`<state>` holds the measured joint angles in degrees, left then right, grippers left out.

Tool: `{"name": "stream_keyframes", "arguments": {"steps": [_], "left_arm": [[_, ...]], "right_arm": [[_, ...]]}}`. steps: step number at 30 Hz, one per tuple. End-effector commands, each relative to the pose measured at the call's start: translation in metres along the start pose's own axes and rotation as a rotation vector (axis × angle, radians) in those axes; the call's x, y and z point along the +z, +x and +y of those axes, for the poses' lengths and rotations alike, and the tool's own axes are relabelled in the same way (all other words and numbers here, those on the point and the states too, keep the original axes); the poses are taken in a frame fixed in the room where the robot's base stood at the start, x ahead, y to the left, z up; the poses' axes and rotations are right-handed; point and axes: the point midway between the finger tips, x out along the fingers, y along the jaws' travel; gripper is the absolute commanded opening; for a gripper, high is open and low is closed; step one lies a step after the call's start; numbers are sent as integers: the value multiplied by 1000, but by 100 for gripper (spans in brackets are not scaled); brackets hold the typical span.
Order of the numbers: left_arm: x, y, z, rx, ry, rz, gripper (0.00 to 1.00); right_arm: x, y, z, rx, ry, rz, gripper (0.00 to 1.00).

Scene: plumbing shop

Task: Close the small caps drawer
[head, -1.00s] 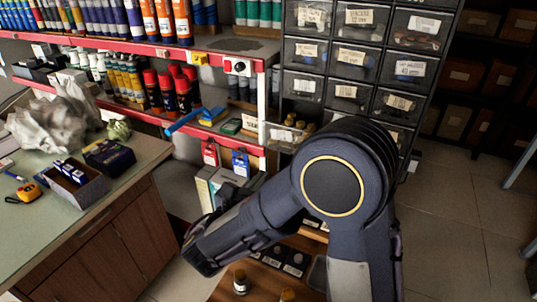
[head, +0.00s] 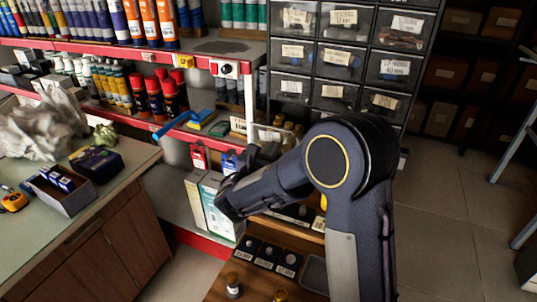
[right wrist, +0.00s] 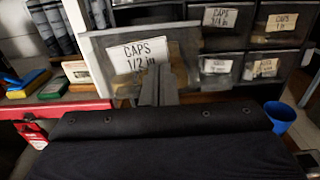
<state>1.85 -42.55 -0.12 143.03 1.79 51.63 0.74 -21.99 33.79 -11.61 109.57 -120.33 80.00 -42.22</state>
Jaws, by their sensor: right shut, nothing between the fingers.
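A clear-fronted drawer labelled "CAPS 1/2 in" (right wrist: 133,58) stands pulled out from the dark cabinet in the right wrist view. In the head view the open drawer (head: 273,134) shows at the cabinet's lower left, with small brownish pieces inside, partly hidden by my arm. My right gripper (right wrist: 158,76) is shut and empty, its fingers pointing at the drawer front and overlapping the lower right of the label. I cannot tell whether they touch it. In the head view the right gripper (head: 266,154) is just below the drawer front. My left gripper is not in view.
Other cabinet drawers (head: 337,59) look closed. A red-edged shelf (head: 110,100) with bottles and cans stands left of the drawer. Below my arm is a wooden surface (head: 225,285) with small items. A counter (head: 110,185) is at the left; floor is open at the right.

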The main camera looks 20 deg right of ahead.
Motion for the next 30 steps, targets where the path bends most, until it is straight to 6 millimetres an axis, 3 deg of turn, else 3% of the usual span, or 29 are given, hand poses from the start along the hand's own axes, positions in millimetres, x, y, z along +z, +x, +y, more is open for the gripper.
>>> {"name": "stream_keyframes", "arguments": {"steps": [10,14,30], "left_arm": [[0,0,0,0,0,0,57],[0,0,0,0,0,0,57],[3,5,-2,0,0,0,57]], "right_arm": [[0,2,0,-1,0,0,0],[0,13,-1,-3,1,0,0],[-1,129,-1,-3,-1,-2,0]]}}
